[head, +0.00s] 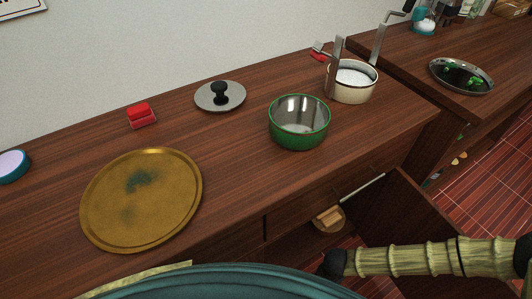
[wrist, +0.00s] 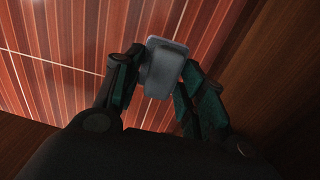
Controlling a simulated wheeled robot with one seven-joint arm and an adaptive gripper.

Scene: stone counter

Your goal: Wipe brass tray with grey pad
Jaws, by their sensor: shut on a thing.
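The brass tray (head: 168,222) lies flat at the left front of the counter in the head view. It has a dark green stain near its middle and a fainter one below that. In the wrist view my gripper (wrist: 162,60) is shut on the grey pad (wrist: 163,72), a small blocky piece between the fingertips. Reddish floor planks show behind the pad, so it is held away from the tray. The tray is not in the wrist view. The gripper and pad do not show in the head view, where part of my arm crosses the lower right.
Behind the tray are a red block (head: 141,115) and a lid (head: 212,98). A green pot (head: 299,135) and a white pot (head: 351,93) stand to the right. An open cabinet door (head: 405,215) juts out below the counter's front. A dark dish (head: 455,75) is far right.

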